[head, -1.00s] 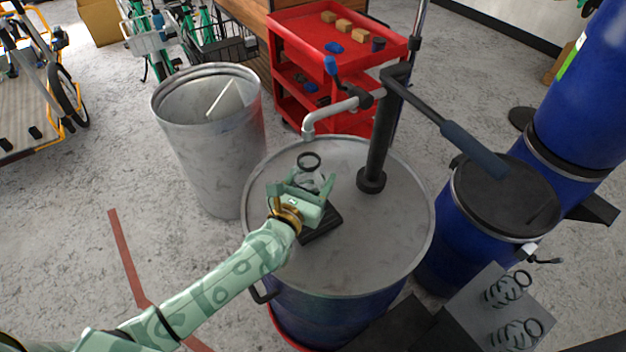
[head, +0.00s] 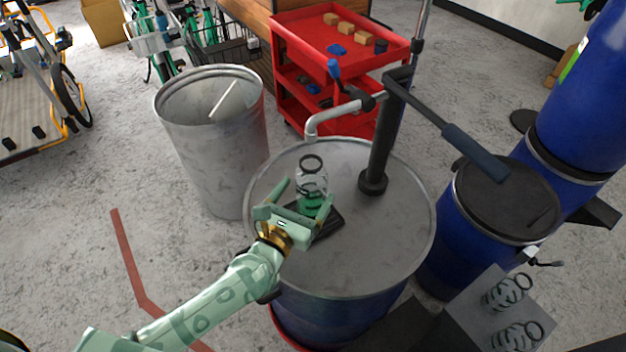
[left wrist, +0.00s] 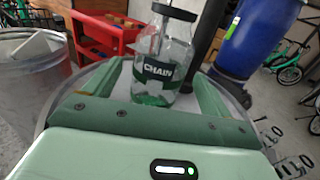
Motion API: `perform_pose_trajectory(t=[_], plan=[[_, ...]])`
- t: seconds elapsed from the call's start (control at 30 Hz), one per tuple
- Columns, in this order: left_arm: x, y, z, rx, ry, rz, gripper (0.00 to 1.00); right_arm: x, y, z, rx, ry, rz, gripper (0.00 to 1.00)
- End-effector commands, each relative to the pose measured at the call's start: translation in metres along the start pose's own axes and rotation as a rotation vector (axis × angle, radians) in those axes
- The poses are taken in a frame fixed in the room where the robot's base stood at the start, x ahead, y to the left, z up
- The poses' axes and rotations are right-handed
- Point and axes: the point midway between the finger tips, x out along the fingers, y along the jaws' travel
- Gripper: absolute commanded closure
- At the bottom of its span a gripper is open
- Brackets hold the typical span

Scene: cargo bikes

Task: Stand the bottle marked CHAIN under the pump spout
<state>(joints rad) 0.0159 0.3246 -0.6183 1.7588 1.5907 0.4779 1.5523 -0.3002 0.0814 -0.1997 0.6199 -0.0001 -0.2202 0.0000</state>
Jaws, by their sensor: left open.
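The clear bottle marked CHAIN (left wrist: 160,70) stands upright with a dark ring at its mouth and some green at its bottom. In the head view the bottle (head: 312,178) is on the drum lid (head: 375,245), at the dark pad (head: 325,226), below the pump spout (head: 311,130). My left gripper (head: 303,196) is open, with its fingers on either side of the bottle's lower part. The left wrist view shows gaps between the bottle and both fingers (left wrist: 158,95). The pump's dark post (head: 376,150) rises right of the bottle. My right gripper is not in view.
The pump handle (head: 470,150) reaches right over a smaller blue drum (head: 440,235). A grey bin (head: 215,150) stands left and a red cart (head: 300,60) behind. Two more ringed bottles (head: 508,292) are on a grey surface at lower right.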

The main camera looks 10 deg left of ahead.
Motion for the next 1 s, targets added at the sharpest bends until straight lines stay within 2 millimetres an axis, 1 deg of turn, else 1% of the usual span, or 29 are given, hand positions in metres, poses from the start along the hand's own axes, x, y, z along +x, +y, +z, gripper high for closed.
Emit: perform_pose_trajectory(t=[0.03, 0.1, 0.2, 0.33, 0.5, 1.0], plan=[[-0.013, 0.000, -0.001, -0.001, 0.003, -0.001, 0.17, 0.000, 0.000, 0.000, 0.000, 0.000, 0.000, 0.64], [-0.029, 0.000, -0.002, 0.000, 0.003, -0.001, 0.17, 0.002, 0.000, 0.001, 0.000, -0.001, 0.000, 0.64], [-0.048, 0.000, -0.002, 0.000, 0.003, 0.000, 0.17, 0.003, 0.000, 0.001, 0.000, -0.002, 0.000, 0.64], [-0.064, 0.000, -0.001, 0.000, 0.001, 0.000, 0.17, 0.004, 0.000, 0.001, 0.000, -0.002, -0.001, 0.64], [-0.069, 0.000, 0.000, 0.000, -0.001, 0.001, 0.17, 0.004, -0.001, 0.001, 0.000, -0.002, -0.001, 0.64], [-0.069, 0.000, 0.000, 0.000, -0.001, 0.000, 0.17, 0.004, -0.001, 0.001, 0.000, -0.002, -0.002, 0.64]])
